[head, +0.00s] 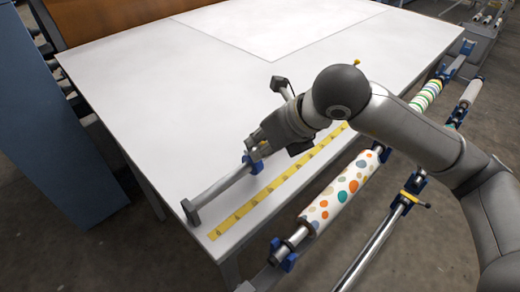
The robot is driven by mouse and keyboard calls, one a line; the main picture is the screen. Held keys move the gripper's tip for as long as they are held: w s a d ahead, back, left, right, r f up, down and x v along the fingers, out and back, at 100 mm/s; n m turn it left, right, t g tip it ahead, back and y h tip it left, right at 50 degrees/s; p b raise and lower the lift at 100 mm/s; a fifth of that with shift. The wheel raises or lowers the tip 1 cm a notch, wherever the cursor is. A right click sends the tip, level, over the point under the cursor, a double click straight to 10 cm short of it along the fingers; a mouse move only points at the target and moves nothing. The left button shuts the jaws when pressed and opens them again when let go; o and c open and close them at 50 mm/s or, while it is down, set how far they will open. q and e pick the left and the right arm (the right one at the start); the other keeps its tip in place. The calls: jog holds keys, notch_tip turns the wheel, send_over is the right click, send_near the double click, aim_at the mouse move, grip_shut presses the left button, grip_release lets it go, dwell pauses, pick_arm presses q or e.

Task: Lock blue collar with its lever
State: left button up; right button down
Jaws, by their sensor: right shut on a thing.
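A blue collar (254,165) sits around a grey metal bar (224,187) at the table's front edge. My right gripper (261,149) comes down over the collar from above right. It is shut on the collar's upper part. The fingers cover that part, so the lever and its position cannot be made out. My left gripper is not in view.
A yellow measuring strip (262,195) runs along the white table's (185,100) edge. Beyond it, a dotted roll (340,194) hangs on a shaft with a blue clamp (284,256). A striped roll (427,95) is farther back. The tabletop left of my gripper is clear.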

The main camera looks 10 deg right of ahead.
dwell(0.4)
jog(key=c, duration=1.5)
grip_release()
jog(key=v, duration=1.2)
jog(key=shift+s, duration=0.15)
